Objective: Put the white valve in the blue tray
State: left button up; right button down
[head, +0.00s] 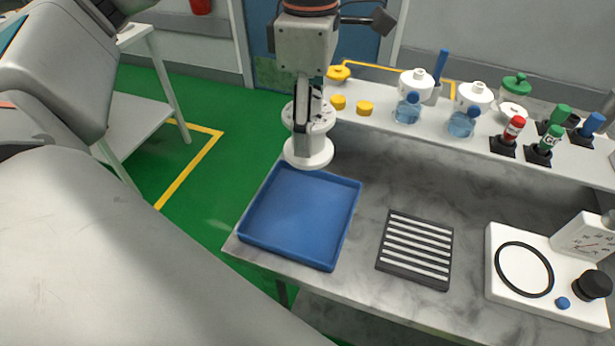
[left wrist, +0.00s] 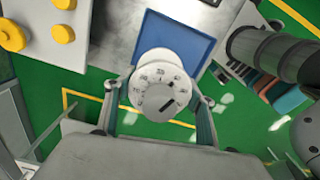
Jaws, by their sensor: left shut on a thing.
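The white valve (head: 309,152) is a round, flanged white piece with dark marks on its upper disc. My left gripper (head: 308,112) is shut on it and holds it upright, in the head view at the back edge of the blue tray. The blue tray (head: 300,215) is a shallow, empty square tray on the left end of the grey marble counter. In the left wrist view the valve (left wrist: 160,88) sits between the two fingers of the gripper (left wrist: 158,102), with the tray (left wrist: 185,30) partly hidden behind it. My right gripper is not in view.
A black slatted grille (head: 416,250) lies right of the tray. A white gauge unit (head: 515,280) stands at the counter's right end. A raised white shelf (head: 430,118) at the back carries yellow knobs, white-topped jars and red, green and blue capped items.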

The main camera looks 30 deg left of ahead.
pick_arm(q)
notch_tip(320, 180, down, 14)
jog(key=shift+r+b, duration=0.1)
jog(key=shift+b, duration=0.65)
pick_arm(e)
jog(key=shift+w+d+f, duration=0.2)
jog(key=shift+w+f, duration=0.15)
pick_arm(q)
jog(key=o, duration=1.4)
jog(key=shift+f, duration=0.2)
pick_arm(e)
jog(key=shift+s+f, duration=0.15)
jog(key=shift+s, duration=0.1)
pick_arm(q)
jog(key=shift+r, duration=0.15)
